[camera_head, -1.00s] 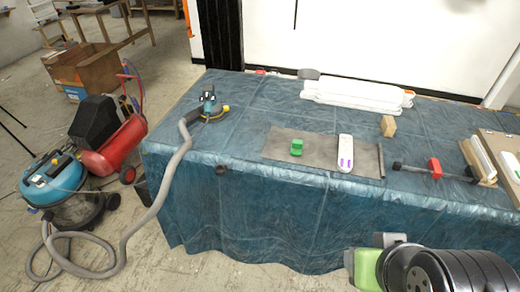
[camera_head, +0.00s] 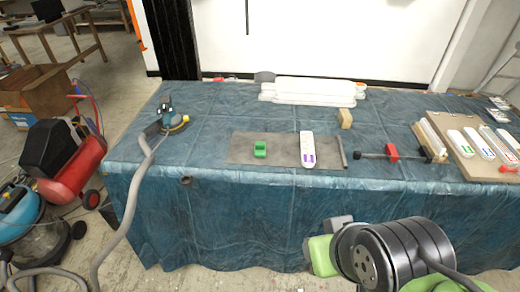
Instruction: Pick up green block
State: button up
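The green block (camera_head: 260,149) is small and stands on a dark grey mat (camera_head: 281,159) on the blue-covered table (camera_head: 215,193). It is at the left part of the mat. A white bottle-like piece with purple marks (camera_head: 307,150) stands on the mat to its right. My arm shows at the lower right, in front of the table and well apart from the green block. My gripper's fingers are not visible.
White rolls (camera_head: 312,91) and a wooden block (camera_head: 345,118) lie behind the mat. A red-and-black clamp (camera_head: 392,153) and a board with coloured pieces (camera_head: 463,168) are to the right. A sander with hose (camera_head: 172,120) is left. Red compressor (camera_head: 72,165) stands on the floor.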

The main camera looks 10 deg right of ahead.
aim_at(260, 151)
jog(key=i+l+u, duration=0.15)
jog(key=i+u, duration=0.2)
jog(key=i+l+u, duration=0.25)
jog(key=u, duration=0.15)
jog(key=i+l+u, duration=0.35)
